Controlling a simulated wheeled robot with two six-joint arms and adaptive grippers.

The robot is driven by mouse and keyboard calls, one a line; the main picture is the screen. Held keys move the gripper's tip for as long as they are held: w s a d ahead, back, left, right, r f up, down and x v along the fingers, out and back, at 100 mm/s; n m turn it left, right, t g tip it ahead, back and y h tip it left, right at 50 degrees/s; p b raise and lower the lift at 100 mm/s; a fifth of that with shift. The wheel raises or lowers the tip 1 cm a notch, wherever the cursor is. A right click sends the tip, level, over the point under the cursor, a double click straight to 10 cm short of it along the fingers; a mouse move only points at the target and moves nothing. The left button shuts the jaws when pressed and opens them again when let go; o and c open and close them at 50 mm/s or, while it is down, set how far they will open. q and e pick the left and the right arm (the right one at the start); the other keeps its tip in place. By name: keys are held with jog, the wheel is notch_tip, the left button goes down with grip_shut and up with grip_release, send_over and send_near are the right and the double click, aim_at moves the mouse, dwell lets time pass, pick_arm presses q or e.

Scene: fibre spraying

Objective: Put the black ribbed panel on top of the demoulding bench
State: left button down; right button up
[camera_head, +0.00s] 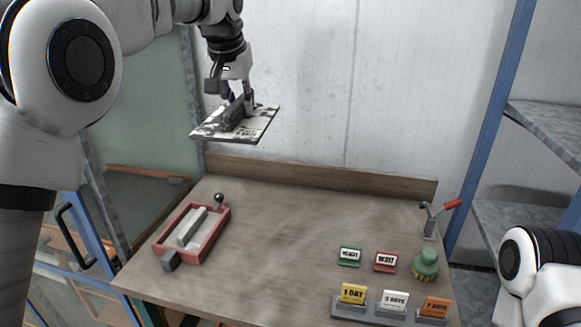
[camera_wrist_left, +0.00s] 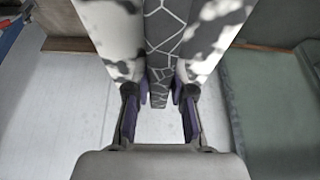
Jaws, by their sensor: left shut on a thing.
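My left gripper (camera_head: 238,97) is shut on the raised dark rib of a flat panel (camera_head: 262,122). The panel is mottled black and white, not plain black, and hangs slightly tilted in the air above the back left of a brown wooden-topped bench (camera_head: 285,220). In the left wrist view the fingers (camera_wrist_left: 160,98) close on the dark rib (camera_wrist_left: 163,40), which has pale crack-like lines; mottled panel surface (camera_wrist_left: 112,35) shows on both sides. I cannot tell whether this bench is the demoulding bench. Part of my right arm shows at lower right; its gripper is out of view.
A red frame with a grey bar (camera_head: 193,233) lies at the bench's left. Small READY (camera_head: 349,256) and WAIT (camera_head: 385,261) signs, a green knobbed object (camera_head: 426,264), day cards in a grey holder (camera_head: 345,309) and a red-handled clamp (camera_head: 431,222) occupy the right. The middle is clear.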

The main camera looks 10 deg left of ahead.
pick_arm(q)
jog(key=s+d+f+p+x, duration=0.1)
jog(key=d+x, duration=0.1)
jog(key=x, duration=0.7)
jog(key=s+d+x, duration=0.1)
jog(key=x, duration=0.9)
send_over(274, 263)
jog(key=w+a, duration=0.2)
notch_tip(274, 263, down, 14)
jog(key=shift+m+h, duration=0.3)
jog(key=shift+m, duration=0.1)
notch_tip(274, 263, down, 10)
jog(key=p, duration=0.4)
jog(key=shift+f, duration=0.3)
jog(key=shift+f, duration=0.2)
jog(key=c, duration=1)
grip_release()
jog(key=shift+s, duration=0.1)
